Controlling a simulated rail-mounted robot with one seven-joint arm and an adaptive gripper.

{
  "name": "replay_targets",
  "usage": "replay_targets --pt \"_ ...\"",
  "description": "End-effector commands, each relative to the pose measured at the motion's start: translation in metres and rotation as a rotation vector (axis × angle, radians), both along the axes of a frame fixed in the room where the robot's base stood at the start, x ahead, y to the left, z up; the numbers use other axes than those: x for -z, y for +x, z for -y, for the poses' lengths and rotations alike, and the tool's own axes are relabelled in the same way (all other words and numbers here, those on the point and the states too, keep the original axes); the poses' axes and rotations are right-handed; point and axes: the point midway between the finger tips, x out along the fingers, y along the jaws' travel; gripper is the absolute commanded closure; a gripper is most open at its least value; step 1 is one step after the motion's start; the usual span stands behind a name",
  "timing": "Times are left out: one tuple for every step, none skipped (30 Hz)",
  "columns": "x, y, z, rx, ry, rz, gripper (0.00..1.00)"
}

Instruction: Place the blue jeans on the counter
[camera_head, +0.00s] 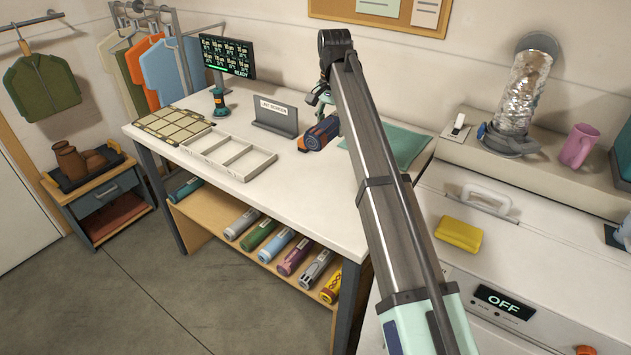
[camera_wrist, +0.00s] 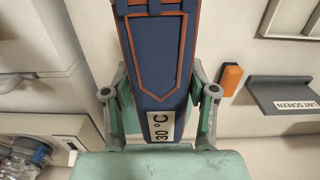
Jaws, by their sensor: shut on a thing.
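The blue jeans (camera_head: 319,133) are a folded dark-blue bundle with orange stitching. In the head view they are at the counter (camera_head: 310,190), right of a grey sign stand; I cannot tell whether they touch the surface. In the wrist view the jeans (camera_wrist: 157,50) fill the upper middle, with a white "30 °C" tag at their near end. My gripper (camera_wrist: 160,108) has a finger on each side of them and is shut on the jeans. In the head view my gripper (camera_head: 321,96) is partly hidden behind my arm.
A green mat (camera_head: 400,148) lies right of the jeans. A divided white tray (camera_head: 228,155), the sign stand (camera_head: 275,116) and a small monitor (camera_head: 228,57) are to the left. Rolled items lie on the shelf below. A clear cylinder (camera_head: 521,90) stands at right.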

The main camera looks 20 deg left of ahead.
Motion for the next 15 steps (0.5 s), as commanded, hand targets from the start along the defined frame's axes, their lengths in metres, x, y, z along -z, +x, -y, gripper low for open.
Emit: replay_targets --pt "-0.001 0.001 0.000 0.005 0.001 0.002 0.92" --pt "0.000 0.002 -0.001 0.008 0.002 0.002 0.92" --pt "0.001 0.002 -0.001 0.011 0.002 0.004 0.92" --pt "0.003 0.002 -0.001 0.016 0.003 0.005 0.92" --pt "0.006 0.002 -0.001 0.022 0.004 0.007 0.92" --pt "0.011 0.002 -0.001 0.026 0.005 0.007 0.92" --pt "0.016 0.002 -0.001 0.028 0.004 0.006 0.92" --pt "0.022 0.001 0.000 0.028 0.003 0.006 0.92" --pt "0.029 0.001 0.000 0.028 0.003 0.006 0.92" --pt "0.036 0.001 0.000 0.028 0.004 0.006 0.92" --pt "0.044 0.001 0.000 0.028 0.003 0.005 0.92" --pt "0.053 0.000 0.000 0.028 0.003 0.005 0.92" --pt "0.060 0.000 0.000 0.028 0.003 0.006 0.92" --pt "0.068 0.001 0.000 0.028 0.003 0.005 0.92" --pt "0.077 0.001 0.000 0.028 0.003 0.005 0.92"
